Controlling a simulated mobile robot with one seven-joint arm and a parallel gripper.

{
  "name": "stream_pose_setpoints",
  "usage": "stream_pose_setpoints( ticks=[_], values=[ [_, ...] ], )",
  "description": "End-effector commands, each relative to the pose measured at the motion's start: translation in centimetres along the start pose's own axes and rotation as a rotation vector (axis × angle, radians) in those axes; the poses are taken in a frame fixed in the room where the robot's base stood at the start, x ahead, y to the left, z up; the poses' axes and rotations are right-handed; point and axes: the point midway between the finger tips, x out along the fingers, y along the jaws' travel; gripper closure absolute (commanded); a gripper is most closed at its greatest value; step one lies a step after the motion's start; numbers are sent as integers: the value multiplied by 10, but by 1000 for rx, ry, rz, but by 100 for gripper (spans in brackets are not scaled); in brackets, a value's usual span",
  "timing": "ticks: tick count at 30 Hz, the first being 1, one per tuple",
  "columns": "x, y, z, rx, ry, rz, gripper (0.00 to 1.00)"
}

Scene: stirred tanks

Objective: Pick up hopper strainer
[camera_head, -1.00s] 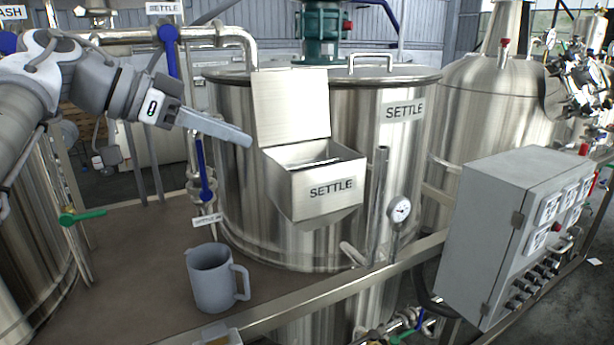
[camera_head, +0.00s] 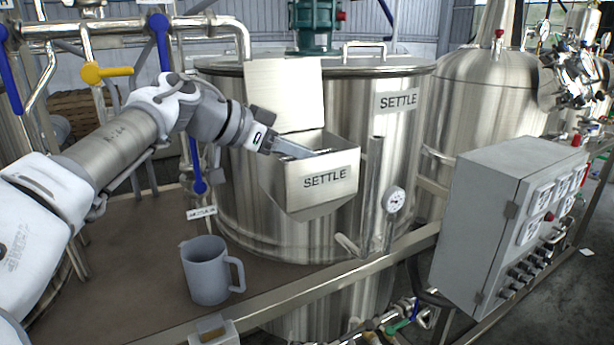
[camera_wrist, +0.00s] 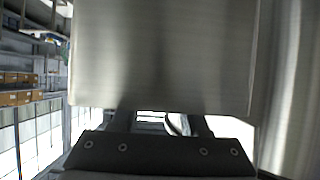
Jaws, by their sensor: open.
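The open steel hopper (camera_head: 318,185) labelled SETTLE is fixed to the front of the large tank, with its lid (camera_head: 284,95) raised. My gripper (camera_head: 298,152) is at the hopper's mouth, its fingers pointing right and down into the opening. In the wrist view my gripper (camera_wrist: 160,122) shows its fingers apart below a broad steel plate, which looks like the raised lid (camera_wrist: 165,55). A thin dark curved piece shows between the fingers, too small to identify. I cannot clearly make out the hopper strainer; the hopper front and my gripper hide most of the inside.
A grey jug (camera_head: 206,270) stands on the brown platform left of the hopper. A grey control box (camera_head: 490,215) is at the right. Pipes with blue and yellow valve handles stand behind my arm. A gauge (camera_head: 394,199) and upright pipe are right of the hopper.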

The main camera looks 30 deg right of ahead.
Motion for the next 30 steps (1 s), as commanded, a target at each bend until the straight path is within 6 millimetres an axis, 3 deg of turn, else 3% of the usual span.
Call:
stream_pose_setpoints(
  ticks=[10,17,30],
  values=[
    [9,0,0,-1,1,-1,57],
    [9,0,0,-1,1,-1,99],
    [9,0,0,-1,1,-1,100]
  ],
)
